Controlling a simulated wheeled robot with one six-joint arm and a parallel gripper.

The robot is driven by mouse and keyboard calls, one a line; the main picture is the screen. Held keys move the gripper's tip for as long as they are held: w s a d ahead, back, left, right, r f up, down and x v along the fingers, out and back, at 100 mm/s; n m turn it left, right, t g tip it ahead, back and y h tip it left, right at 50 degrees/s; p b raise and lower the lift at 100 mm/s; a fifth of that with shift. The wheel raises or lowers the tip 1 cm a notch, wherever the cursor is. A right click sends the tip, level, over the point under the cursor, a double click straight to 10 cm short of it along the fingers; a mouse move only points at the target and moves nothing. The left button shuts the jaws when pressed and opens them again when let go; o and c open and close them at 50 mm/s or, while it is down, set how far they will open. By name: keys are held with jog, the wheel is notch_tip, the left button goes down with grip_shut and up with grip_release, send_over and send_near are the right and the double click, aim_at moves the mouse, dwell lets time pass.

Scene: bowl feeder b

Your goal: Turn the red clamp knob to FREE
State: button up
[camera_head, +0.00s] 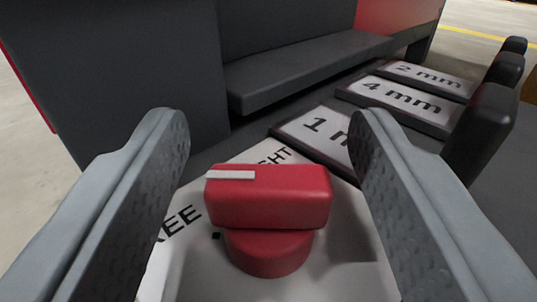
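The red clamp knob (268,198) stands on a white label plate (345,270) in the lower middle of the view. Its bar lies roughly left to right, and a white pointer mark (230,175) is on the top at its left end. The word FREE (180,222), partly hidden, is printed to the left of the knob. Letters ending in GHT (274,156) are printed behind it. My gripper (268,125) is open, with one finger on each side of the knob and visible gaps between. The left finger hides part of the plate and lettering.
Plates marked 1 mm (313,132), 4 mm (400,97) and 2 mm (430,75) lie behind to the right, with dark rounded posts (482,130) beside them. A dark grey housing (120,70) with a ledge (305,66) stands behind the knob.

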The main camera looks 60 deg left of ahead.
jog(key=shift+d, duration=0.1)
jog(key=v, duration=1.7)
jog(key=shift+s+d+f, duration=0.1)
